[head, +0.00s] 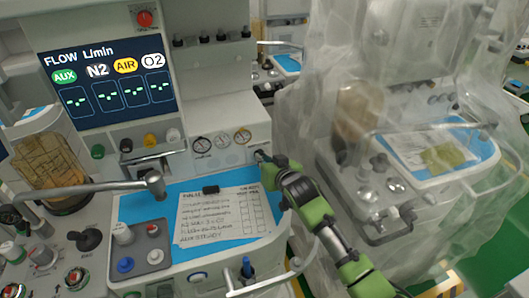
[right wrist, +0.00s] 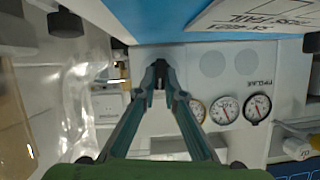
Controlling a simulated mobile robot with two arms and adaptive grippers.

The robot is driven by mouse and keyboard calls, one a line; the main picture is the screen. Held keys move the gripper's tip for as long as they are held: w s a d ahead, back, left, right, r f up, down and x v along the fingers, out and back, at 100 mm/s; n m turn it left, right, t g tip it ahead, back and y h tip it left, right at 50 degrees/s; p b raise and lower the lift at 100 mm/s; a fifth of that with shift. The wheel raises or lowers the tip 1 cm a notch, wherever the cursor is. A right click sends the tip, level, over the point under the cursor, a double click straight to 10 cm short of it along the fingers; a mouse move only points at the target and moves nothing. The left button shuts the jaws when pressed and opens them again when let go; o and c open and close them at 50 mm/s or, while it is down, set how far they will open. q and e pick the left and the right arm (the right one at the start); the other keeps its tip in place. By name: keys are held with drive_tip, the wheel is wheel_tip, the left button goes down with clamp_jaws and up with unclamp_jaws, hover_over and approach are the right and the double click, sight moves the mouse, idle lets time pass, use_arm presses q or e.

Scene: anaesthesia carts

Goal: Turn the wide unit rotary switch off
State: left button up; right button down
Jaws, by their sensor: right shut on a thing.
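The wide unit (head: 215,115) stands at the left, with a lit flow screen (head: 107,80) and a row of round gauges (head: 222,140) on its lower panel. The rotary switch is a small dark knob at the right end of that panel, mostly hidden by my fingers in the head view. My right gripper (head: 262,156) reaches it from the right. In the right wrist view the two fingers of my right gripper (right wrist: 161,72) close on the dark rotary switch (right wrist: 160,66), beside the gauges (right wrist: 225,109). The switch's exact angle cannot be told. My left gripper is not in view.
A paper sheet (head: 222,215) with a black clip lies on the blue worktop (head: 140,206) below the panel. A metal arm (head: 100,187) crosses the unit's left. A second cart under clear plastic (head: 310,110) stands close on the right.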

drive_tip(key=shift+a+r+n+h, duration=0.1)
drive_tip(key=shift+a+n+h, duration=0.1)
drive_tip(key=shift+n+h, duration=0.3)
drive_tip(key=shift+a+n+t+h, duration=0.1)
drive_tip(key=shift+n+t+h, duration=0.2)
drive_tip(key=shift+n, duration=0.4)
drive_tip(key=shift+s+a+f+n+t+h+b, duration=0.15)
drive_tip(key=shift+n+t+h+b, duration=0.35)
drive_tip(key=shift+n, duration=0.6)
drive_tip(key=shift+n+h+b, duration=0.3)
drive_tip(key=shift+n+h, duration=0.2)
drive_tip(key=c, duration=2.1)
unclamp_jaws()
drive_tip(key=shift+c, duration=0.2)
